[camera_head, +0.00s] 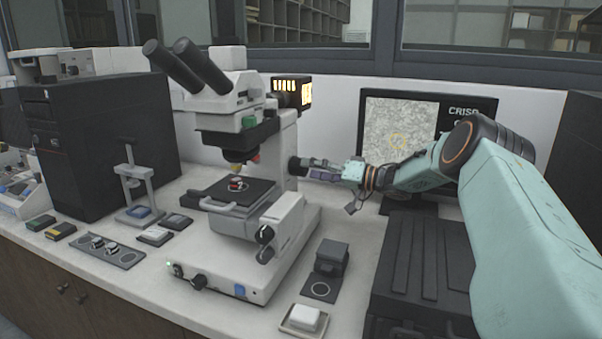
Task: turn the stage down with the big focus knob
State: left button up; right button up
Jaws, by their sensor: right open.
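A white microscope (287,140) stands on the bench left of centre, with black eyepieces and a dark stage (226,192) holding a small specimen with red on it. My left gripper is not in view.
A small dark press block (330,258) and a white dish (303,319) stand right of the microscope base. A dark ribbed case (425,255) and a monitor (400,125) are further right. A black computer box (115,130) and a small stand (140,190) are left.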

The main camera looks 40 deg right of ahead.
aim_at(299, 167)
jog(key=x, duration=0.2)
jog(key=shift+w+a+f+b, duration=0.15)
jog(key=shift+w+a+b, duration=0.15)
jog(key=shift+a+b, duration=0.05)
jog(key=shift+w, duration=0.25)
jog(key=shift+w+a, duration=0.2)
jog(key=shift+w, duration=0.05)
jog(key=shift+c, duration=1.1)
jog(key=shift+s+d, duration=0.15)
jog(key=c, duration=0.9)
